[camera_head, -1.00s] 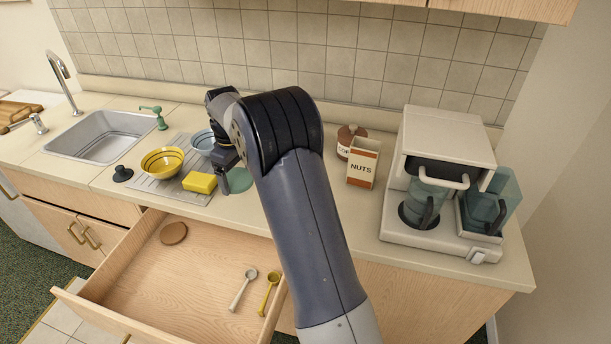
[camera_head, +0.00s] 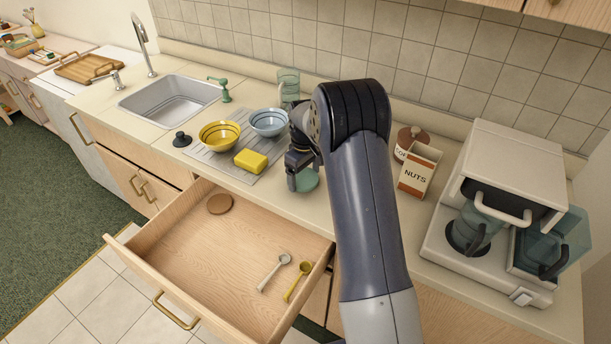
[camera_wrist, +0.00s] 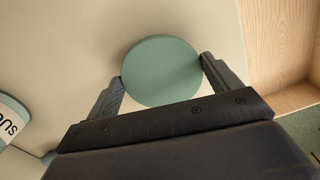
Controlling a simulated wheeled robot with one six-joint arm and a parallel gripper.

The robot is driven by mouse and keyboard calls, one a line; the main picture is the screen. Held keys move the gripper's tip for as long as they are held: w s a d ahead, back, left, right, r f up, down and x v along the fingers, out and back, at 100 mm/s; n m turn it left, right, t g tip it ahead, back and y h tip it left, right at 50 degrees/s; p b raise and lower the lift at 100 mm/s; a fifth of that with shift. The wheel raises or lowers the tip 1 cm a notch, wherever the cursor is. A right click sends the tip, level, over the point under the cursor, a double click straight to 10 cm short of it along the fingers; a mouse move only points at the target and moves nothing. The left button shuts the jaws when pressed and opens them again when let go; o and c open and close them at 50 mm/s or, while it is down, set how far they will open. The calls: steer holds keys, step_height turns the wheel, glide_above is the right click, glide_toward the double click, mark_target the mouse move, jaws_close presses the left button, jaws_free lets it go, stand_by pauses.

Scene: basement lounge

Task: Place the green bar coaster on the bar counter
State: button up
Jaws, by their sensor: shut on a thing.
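The green bar coaster (camera_wrist: 162,72) is a flat round disc between the two fingers of my gripper (camera_wrist: 165,78) in the wrist view. The fingers touch its opposite edges. In the head view the coaster (camera_head: 307,181) shows below my gripper (camera_head: 296,182), over the bar counter (camera_head: 318,213). I cannot tell whether it rests on the counter or is just above it. My arm hides part of the counter to the right.
An open drawer (camera_head: 215,255) juts out below the counter, holding a brown coaster (camera_head: 220,204) and two spoons. A yellow sponge (camera_head: 251,161) and bowls stand left of my gripper. A nuts box (camera_head: 418,171) and coffee machine (camera_head: 500,190) stand right.

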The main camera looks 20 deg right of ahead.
mark_target(305, 178)
steer(key=shift+f, duration=0.9)
steer(key=o, duration=0.8)
step_height(305, 178, up, 12)
steer(key=shift+r+b, duration=0.15)
steer(key=shift+b, duration=0.75)
